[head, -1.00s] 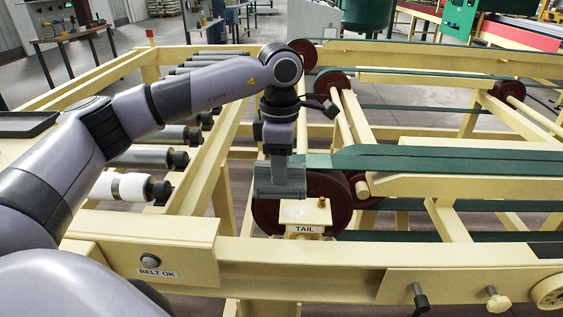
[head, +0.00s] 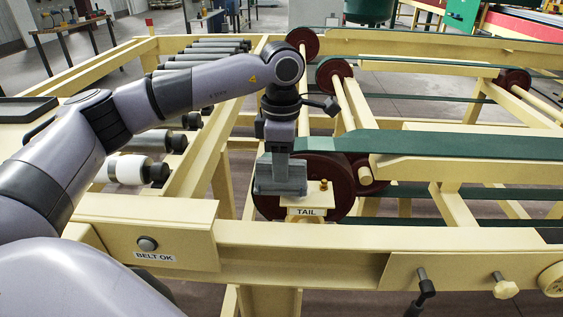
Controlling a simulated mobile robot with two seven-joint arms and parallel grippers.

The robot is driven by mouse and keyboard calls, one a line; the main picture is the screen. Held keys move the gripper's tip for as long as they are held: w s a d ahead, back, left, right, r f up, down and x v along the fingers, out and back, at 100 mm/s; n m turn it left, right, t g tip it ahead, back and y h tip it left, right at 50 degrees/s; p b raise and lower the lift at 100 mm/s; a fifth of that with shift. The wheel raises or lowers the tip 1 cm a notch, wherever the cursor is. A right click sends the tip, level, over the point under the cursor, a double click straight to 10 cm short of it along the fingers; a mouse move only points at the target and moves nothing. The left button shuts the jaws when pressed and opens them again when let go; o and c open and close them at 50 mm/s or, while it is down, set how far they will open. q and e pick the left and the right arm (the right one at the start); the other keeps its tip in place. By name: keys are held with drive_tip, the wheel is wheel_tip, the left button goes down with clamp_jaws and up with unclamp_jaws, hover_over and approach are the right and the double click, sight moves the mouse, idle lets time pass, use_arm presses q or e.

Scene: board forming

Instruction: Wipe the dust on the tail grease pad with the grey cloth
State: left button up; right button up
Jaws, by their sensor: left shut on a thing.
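The tail grease pad (head: 318,200) is a small cream block with a brass fitting on top and a "TAIL" label on its front. My left gripper (head: 280,186) points straight down at the pad's left side and covers part of its top. It is shut on a grey thing, taken as the grey cloth (head: 280,190), which is hard to tell apart from the grey gripper. I cannot tell whether the cloth touches the pad. Dust on the pad cannot be made out. My right gripper is not in view.
A dark red pulley (head: 341,190) and a green belt (head: 440,145) are close behind and right of the pad. A cream frame beam (head: 300,252) runs in front, with a "BELT OK" plate (head: 140,232) at left. Rollers (head: 130,170) lie to the left.

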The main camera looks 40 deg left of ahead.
use_arm(q)
drive_tip(key=shift+f+b, duration=0.65)
drive_tip(key=shift+f, duration=0.35)
